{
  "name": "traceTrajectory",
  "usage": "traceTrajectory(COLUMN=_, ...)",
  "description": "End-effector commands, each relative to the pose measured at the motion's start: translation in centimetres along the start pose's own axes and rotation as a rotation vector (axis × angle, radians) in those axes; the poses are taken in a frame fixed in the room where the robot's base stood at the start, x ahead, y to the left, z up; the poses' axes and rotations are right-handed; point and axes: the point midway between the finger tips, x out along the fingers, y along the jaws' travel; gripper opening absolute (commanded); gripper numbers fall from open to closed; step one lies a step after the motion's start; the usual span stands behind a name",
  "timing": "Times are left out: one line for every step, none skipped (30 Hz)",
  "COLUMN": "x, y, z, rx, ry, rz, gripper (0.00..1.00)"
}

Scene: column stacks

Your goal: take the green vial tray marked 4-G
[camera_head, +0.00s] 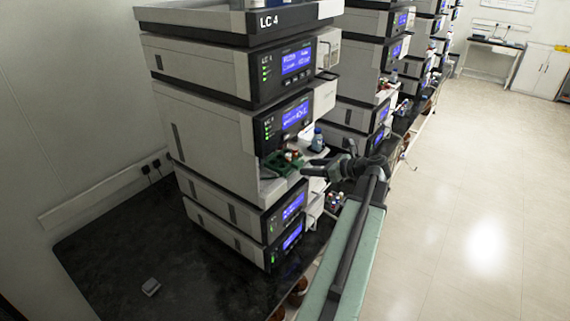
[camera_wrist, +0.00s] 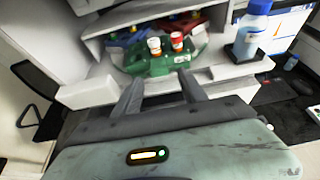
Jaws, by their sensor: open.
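The green vial tray (camera_wrist: 150,66) sits at the front of an open shelf in the instrument stack, with white-and-red capped vials in it. A small pale label shows on its front, too small to read. In the head view the green tray (camera_head: 283,166) sits in the stack labelled LC 4. My gripper (camera_wrist: 161,77) is open and empty, its two fingers pointing at the tray's front from just outside. In the head view my gripper (camera_head: 306,171) is right of the tray, close to it. I cannot tell whether the fingers touch it.
A blue-capped bottle (camera_wrist: 252,28) stands right of the tray in a dark holder. White housing walls flank the opening. More instrument stacks stand behind; the floor (camera_head: 470,200) at right is clear.

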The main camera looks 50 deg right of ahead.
Motion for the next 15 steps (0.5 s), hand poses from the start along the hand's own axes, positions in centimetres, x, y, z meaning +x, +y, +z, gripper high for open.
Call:
traceTrajectory(x=1.0, y=0.1, z=-0.1, rx=-0.002, ry=0.0, rz=0.003, gripper=0.49)
traceTrajectory(x=1.5, y=0.1, z=0.0, rx=-0.002, ry=0.0, rz=0.003, gripper=0.49)
traceTrajectory(x=2.2, y=0.1, z=0.1, rx=-0.002, ry=0.0, rz=0.003, gripper=0.49)
traceTrajectory(x=2.9, y=0.1, z=0.0, rx=-0.002, ry=0.0, rz=0.003, gripper=0.49)
traceTrajectory(x=3.4, y=0.1, z=0.0, rx=-0.001, ry=0.0, rz=0.003, gripper=0.49)
traceTrajectory(x=3.9, y=0.1, z=0.0, rx=-0.001, ry=0.0, rz=0.001, gripper=0.49)
traceTrajectory(x=4.2, y=0.1, z=0.1, rx=0.0, ry=0.0, rz=0.001, gripper=0.49)
traceTrajectory(x=4.3, y=0.1, z=0.1, rx=0.0, ry=0.0, rz=0.001, gripper=0.49)
traceTrajectory(x=4.3, y=0.1, z=0.2, rx=0.0, ry=0.0, rz=0.0, gripper=0.49)
traceTrajectory(x=4.3, y=0.1, z=0.2, rx=0.0, ry=0.0, rz=0.0, gripper=0.49)
traceTrajectory(x=4.2, y=0.1, z=0.3, rx=0.0, ry=0.0, rz=0.0, gripper=0.49)
traceTrajectory(x=4.2, y=0.1, z=0.3, rx=0.0, ry=0.0, rz=0.0, gripper=0.49)
traceTrajectory(x=4.2, y=0.1, z=0.3, rx=0.0, ry=0.0, rz=0.0, gripper=0.49)
traceTrajectory(x=4.2, y=0.1, z=0.3, rx=0.0, ry=0.0, rz=0.0, gripper=0.44)
traceTrajectory(x=4.2, y=0.1, z=0.3, rx=0.0, ry=0.0, rz=0.0, gripper=0.32)
